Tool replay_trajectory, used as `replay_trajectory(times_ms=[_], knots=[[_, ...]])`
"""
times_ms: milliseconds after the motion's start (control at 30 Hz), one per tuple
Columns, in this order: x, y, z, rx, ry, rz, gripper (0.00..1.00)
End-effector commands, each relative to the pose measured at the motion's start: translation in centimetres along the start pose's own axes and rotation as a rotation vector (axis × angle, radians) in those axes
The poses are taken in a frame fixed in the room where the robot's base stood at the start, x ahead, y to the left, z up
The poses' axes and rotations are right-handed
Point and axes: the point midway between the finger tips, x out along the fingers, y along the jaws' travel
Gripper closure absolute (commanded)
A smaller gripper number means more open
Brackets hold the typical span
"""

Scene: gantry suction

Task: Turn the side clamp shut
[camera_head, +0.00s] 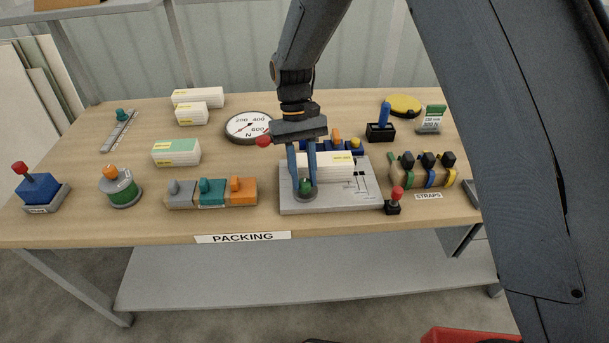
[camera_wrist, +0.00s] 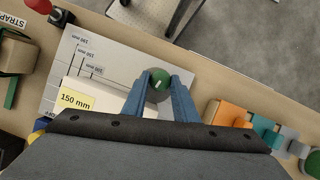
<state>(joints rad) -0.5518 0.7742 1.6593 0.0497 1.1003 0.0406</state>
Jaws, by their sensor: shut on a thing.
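My gripper (camera_head: 305,184) points down at the left part of a grey plate (camera_head: 332,206) on the packing table. Its two blue fingers are shut on a round green knob (camera_head: 306,185), which appears to be the side clamp. In the wrist view the green knob (camera_wrist: 159,84) sits between the fingertips and has a small white mark on top. A white box (camera_wrist: 84,93) with a yellow "150 mm" label lies on the plate beside the knob. The knob's base is partly hidden by the fingers.
An orange, teal and grey block row (camera_head: 212,192) stands just left of the plate. A red-topped lever (camera_head: 395,200) stands at its right front corner. Strap holders (camera_head: 424,172) are to the right, and a round dial (camera_head: 249,127) is behind left. The table's front edge is close.

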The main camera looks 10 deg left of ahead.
Motion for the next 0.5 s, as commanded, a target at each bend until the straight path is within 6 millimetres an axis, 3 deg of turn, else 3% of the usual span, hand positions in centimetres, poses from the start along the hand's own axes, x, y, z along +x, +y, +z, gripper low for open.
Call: replay_trajectory(times_ms=[500], knots=[[-0.18, -0.25, -0.09, -0.213, 0.001, 0.088, 0.96]])
